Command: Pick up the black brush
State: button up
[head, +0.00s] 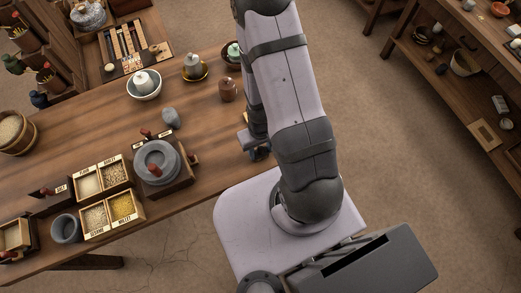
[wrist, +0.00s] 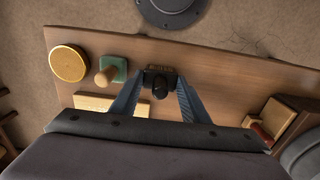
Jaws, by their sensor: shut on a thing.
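The black brush (wrist: 160,88) shows in the wrist view, between the two blue fingers of my gripper (wrist: 159,78). It has a dark block with a rounded black grip on top. The fingers are shut on it from the left and right. Whether it still touches the table I cannot tell. In the head view my arm covers the brush, and only part of my gripper shows beside the arm, near the table's right end.
In the wrist view a round wooden piece (wrist: 68,64), a green block with a wooden knob (wrist: 112,72) and a pale board (wrist: 92,102) lie left of the brush. In the head view a stone quern (head: 157,160), grain boxes (head: 95,217) and a brown jar (head: 227,90) stand on the table (head: 205,125).

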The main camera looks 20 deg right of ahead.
aim_at(260, 147)
jog(key=shift+r, duration=0.2)
jog(key=shift+r, duration=4.8)
jog(key=shift+w, duration=0.1)
